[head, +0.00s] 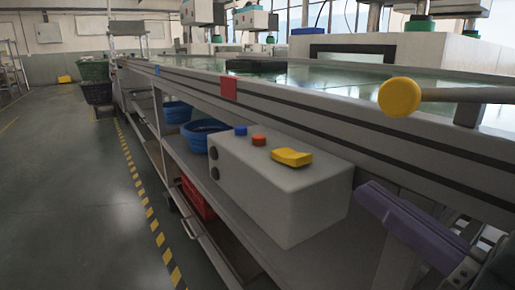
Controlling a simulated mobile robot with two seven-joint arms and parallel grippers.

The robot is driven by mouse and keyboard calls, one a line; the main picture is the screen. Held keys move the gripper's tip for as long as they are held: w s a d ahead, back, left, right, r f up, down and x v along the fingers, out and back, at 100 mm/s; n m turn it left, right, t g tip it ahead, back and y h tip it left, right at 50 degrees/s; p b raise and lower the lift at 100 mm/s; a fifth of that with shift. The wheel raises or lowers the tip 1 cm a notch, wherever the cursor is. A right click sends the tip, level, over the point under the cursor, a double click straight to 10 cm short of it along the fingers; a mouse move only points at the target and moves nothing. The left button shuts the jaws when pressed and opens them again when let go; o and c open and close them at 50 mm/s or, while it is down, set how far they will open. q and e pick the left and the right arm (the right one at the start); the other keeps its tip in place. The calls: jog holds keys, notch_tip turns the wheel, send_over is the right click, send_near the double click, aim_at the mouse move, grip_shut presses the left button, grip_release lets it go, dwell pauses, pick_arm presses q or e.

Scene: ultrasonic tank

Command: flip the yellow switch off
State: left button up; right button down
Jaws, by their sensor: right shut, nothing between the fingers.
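The yellow switch (292,157) sits on top of a grey control box (282,205) on the side of the long bench. It is a wide yellow rocker that looks slightly tilted. I cannot tell for sure which position it is in. My right gripper (370,194) has purple fingers and is at the lower right. It is shut and empty, right of the box and lower in the picture than the switch, apart from it. My left gripper is not in view.
An orange button (259,140) and a blue button (240,130) sit beside the switch. A yellow round knob (399,97) on a rod stands out at the right. Blue bowls (203,134) and a red crate (197,199) are on the shelf below. The floor at left is clear.

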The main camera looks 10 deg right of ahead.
aim_at(313, 172)
jog(key=b+x, duration=0.1)
jog(key=x, duration=0.9)
jog(key=f+t+b, duration=0.1)
jog(key=b, duration=0.2)
jog(key=shift+f, duration=0.4)
jog(key=shift+r, duration=0.4)
